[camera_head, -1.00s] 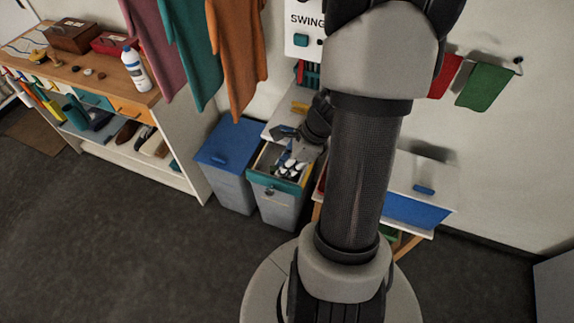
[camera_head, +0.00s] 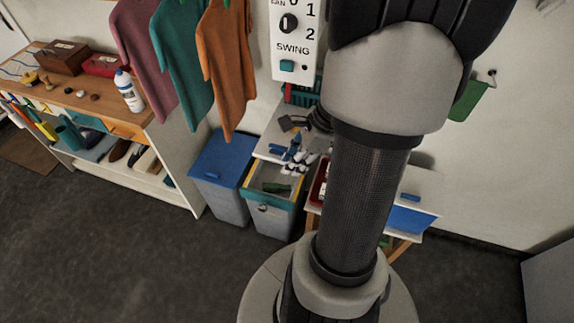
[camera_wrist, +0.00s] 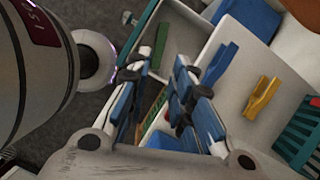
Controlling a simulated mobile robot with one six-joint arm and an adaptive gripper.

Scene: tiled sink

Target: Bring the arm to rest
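My gripper (camera_head: 297,160) is in the middle of the head view, above the back edge of an open grey bin with a teal front rim (camera_head: 270,201). In the wrist view my gripper (camera_wrist: 158,72) has its two blue-padded fingers apart, with a clear gap between them. I see nothing held between them. A long green piece (camera_head: 277,188) lies inside the open bin, and it also shows in the wrist view (camera_wrist: 145,57). My upright arm hides part of the area to the right of the gripper.
A white surface behind the bin holds a blue clip (camera_wrist: 219,65) and a yellow clip (camera_wrist: 262,97). A blue-lidded bin (camera_head: 222,160) stands left. Shirts (camera_head: 226,75) hang above. A wooden-topped shelf (camera_head: 80,88) stands far left. The dark floor in front is free.

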